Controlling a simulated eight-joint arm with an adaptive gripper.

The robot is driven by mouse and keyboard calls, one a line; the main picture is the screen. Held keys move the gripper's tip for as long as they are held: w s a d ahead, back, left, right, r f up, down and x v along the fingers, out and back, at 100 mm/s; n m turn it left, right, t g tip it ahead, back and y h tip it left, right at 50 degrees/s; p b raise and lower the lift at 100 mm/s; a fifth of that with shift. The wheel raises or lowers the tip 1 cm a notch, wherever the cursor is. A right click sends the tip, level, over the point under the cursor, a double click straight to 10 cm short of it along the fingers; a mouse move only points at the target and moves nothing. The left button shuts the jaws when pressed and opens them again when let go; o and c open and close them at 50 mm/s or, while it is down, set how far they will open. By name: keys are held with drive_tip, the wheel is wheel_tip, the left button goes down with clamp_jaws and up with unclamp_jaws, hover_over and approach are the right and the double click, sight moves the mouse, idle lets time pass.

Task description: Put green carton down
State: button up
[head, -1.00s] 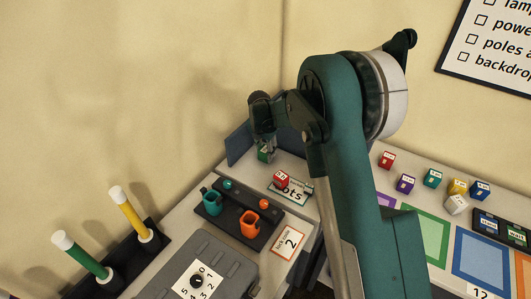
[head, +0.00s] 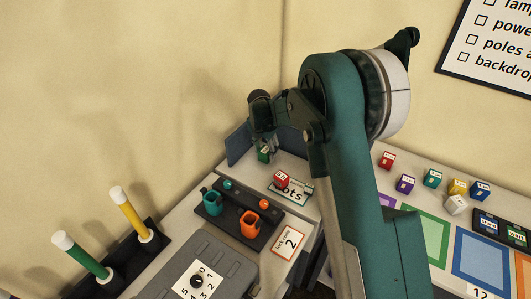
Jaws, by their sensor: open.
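The green carton (head: 263,154) is a small dark green box with a pale label. It is on the white table top near the blue back panel, in the head view. My gripper (head: 264,138) is directly above it, pointing down, and is open. The fingertips are small and dark here, so I cannot tell whether they still touch the carton. Part of the carton's top is hidden by my gripper.
A red carton (head: 282,179) stands on a lettered sign (head: 290,193) close to the green carton. Several coloured cubes lie on the right table. A blue panel (head: 239,144) borders the back.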

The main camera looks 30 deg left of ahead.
sight(264, 152)
wheel_tip(264, 152, up, 11)
drive_tip(key=s+p, duration=0.1)
drive_tip(key=shift+s, duration=0.35)
drive_tip(key=shift+r, duration=0.1)
idle(0.5)
idle(0.4)
